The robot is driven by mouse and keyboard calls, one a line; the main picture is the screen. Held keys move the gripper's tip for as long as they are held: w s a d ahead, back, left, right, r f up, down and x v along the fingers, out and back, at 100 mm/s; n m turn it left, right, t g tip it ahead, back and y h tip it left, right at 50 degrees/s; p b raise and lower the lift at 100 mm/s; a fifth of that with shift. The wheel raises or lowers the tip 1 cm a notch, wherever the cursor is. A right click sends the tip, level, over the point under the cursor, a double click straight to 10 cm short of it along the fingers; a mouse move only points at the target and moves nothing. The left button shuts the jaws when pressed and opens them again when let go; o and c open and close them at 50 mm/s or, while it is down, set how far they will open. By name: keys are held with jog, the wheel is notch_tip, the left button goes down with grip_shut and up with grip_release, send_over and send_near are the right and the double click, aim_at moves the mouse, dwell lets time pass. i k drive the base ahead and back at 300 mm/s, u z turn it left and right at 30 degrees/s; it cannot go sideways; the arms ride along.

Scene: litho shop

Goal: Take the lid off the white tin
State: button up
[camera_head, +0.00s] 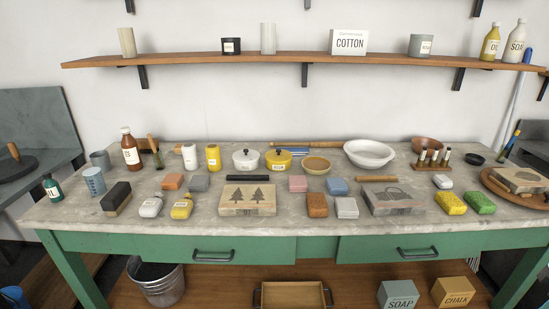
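The white tin (245,164) is a low round pot with a small dark label on its front. It stands upright toward the back of the marble-topped bench (330,226), left of centre. Its white lid (246,153) sits on top and has a small knob in the middle. A yellow tin (279,164) of like shape, with a lid and label, stands close on its right. My gripper is not in view, and no part of my arm shows.
Yellow (213,158) and white (190,157) containers stand left of the white tin. In front lie a dark bar (258,180) and a printed stone block (247,199). A tan bowl (316,165) stands farther right. A wooden shelf (300,59) hangs above.

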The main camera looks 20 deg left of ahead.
aim_at(245, 156)
jog(key=u, duration=2.2)
jog(key=i, duration=1.35)
jog(key=z, duration=1.75)
jog(key=i, duration=0.5)
jog(key=u, duration=0.05)
